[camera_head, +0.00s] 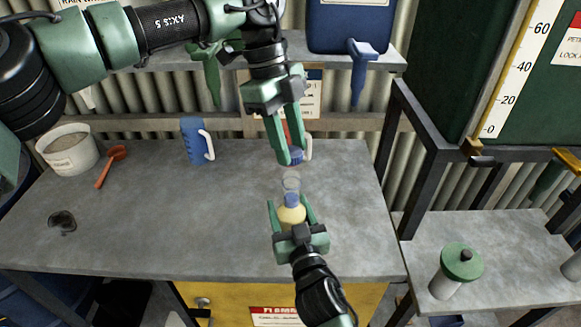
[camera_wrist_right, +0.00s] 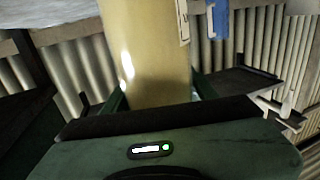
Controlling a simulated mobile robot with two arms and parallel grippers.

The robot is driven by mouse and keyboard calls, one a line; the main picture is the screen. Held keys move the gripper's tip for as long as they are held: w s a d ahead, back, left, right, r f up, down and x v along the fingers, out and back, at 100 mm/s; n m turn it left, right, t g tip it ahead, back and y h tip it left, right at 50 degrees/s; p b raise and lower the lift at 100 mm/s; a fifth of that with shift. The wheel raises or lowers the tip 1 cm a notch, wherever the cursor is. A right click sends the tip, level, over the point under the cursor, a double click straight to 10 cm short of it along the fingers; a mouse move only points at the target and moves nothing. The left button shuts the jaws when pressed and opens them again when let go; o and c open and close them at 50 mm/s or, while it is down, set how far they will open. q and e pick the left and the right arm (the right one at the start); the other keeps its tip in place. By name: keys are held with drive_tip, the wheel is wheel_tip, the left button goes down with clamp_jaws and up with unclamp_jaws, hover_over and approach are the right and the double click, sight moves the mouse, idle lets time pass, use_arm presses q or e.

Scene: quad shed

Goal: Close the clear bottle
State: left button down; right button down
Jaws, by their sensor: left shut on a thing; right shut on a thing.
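My left gripper (camera_head: 291,158) points down from above, shut on a small blue ribbed cap (camera_head: 297,155). The cap is above the bottle top, with a visible gap. I cannot tell whether they line up in depth.
A grey bench (camera_head: 150,220) carries a white tub (camera_head: 67,150), a red scoop (camera_head: 112,163), a blue mug (camera_head: 193,140) and a dark small item (camera_head: 62,222). A green-lidded jar (camera_head: 457,268) stands on the right table.

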use_arm(q)
drive_tip(key=shift+f, duration=1.25)
drive_tip(key=shift+f, duration=0.9)
drive_tip(key=shift+f, duration=0.6)
